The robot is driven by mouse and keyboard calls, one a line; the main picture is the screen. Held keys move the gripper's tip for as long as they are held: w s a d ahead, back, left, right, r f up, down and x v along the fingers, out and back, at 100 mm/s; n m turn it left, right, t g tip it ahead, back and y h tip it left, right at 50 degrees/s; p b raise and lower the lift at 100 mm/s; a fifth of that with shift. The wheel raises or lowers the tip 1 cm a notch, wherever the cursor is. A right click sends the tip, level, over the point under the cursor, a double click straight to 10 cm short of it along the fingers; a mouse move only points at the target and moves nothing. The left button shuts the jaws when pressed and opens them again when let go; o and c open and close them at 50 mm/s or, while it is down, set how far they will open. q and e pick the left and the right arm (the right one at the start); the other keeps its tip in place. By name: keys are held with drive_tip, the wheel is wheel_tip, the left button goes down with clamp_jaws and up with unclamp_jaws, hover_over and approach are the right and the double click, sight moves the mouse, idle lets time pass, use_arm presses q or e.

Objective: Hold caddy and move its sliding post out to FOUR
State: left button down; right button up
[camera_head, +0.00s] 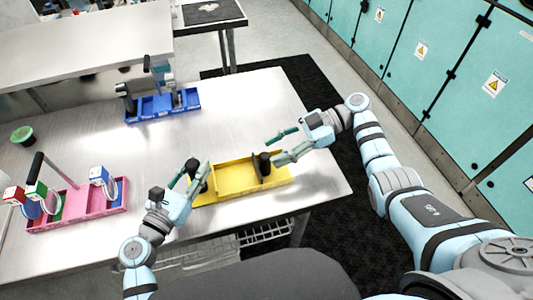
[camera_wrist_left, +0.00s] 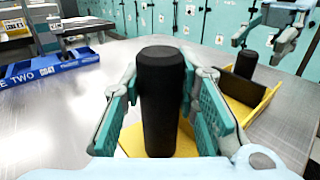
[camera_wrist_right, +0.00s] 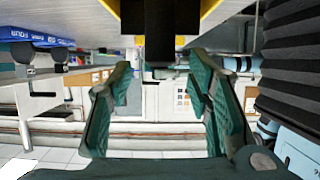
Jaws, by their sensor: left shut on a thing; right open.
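The yellow caddy (camera_head: 240,191) stands near the table's front right edge. A black upright handle (camera_wrist_left: 162,100) at its left end is between the closed fingers of my left gripper (camera_head: 188,172), which grips it. The sliding post (camera_head: 264,164), black with a dark plate beside it, stands toward the caddy's right end; it also shows in the left wrist view (camera_wrist_left: 246,65). My right gripper (camera_head: 277,149) is open at the post. In the right wrist view the post (camera_wrist_right: 159,32) lies centred between the spread fingers; contact cannot be told. No FOUR mark is readable on the yellow caddy.
A blue caddy (camera_head: 160,116) with scale words stands at the table's back. A pink caddy (camera_head: 80,219) with coloured blocks stands at the left. A green-topped round thing (camera_head: 22,134) lies at far left. Bare table (camera_head: 130,165) lies between the caddies.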

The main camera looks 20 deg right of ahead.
drive_tip(key=v, duration=0.8)
drive_tip(key=shift+d, duration=0.1)
use_arm(q)
drive_tip(key=c, duration=1.1)
unclamp_jaws()
drive_tip(key=shift+r, duration=0.1)
use_arm(e)
drive_tip(key=shift+r, duration=0.1)
use_arm(q)
wheel_tip(320, 180, up, 6)
drive_tip(key=p, duration=0.6)
drive_tip(key=shift+r+p, duration=0.45)
drive_tip(key=shift+r, duration=0.3)
use_arm(e)
wheel_tip(320, 180, up, 6)
drive_tip(key=shift+r, duration=0.2)
